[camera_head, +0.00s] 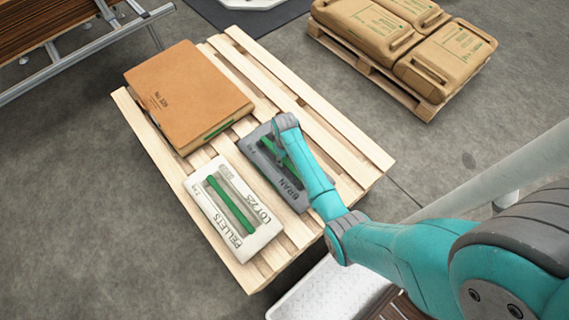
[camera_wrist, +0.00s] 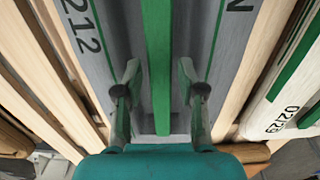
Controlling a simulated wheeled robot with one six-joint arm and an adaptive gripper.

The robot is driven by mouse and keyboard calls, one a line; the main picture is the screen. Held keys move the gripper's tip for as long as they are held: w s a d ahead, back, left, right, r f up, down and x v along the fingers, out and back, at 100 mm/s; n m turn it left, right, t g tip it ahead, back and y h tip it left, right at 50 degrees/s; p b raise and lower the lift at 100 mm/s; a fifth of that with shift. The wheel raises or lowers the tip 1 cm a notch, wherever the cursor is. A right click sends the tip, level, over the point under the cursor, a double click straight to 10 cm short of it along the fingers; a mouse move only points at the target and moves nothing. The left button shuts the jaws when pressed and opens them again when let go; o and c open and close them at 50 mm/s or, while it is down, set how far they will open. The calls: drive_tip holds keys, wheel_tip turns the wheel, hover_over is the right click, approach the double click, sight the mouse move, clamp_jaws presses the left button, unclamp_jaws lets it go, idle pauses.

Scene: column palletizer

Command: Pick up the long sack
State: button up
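A grey sack (camera_head: 262,176) marked BRAN lies flat on the wooden pallet, partly hidden by my arm. It fills the middle of the wrist view (camera_wrist: 210,35), with a green strip (camera_wrist: 158,60) running along its top. My gripper (camera_wrist: 160,92) is over this sack, its two fingers spread on either side of the green strip and empty. I cannot tell whether the fingertips touch the sack. A white sack (camera_head: 247,190) marked PELLETS lies beside it, also with a green strip. Neither sack is clearly labelled as the long one. In the head view my arm hides the gripper.
A large brown carton (camera_head: 185,85) lies on the same pallet (camera_head: 335,135), behind the sacks. Another pallet with brown bags (camera_head: 445,60) stands at the upper right. A metal-railed rack with boards (camera_head: 75,55) is at the upper left. The floor on the left is clear.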

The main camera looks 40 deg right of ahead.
drive_tip(key=shift+f, duration=0.9)
clamp_jaws()
drive_tip(key=shift+w+r, duration=0.15)
drive_tip(key=shift+r, duration=0.1)
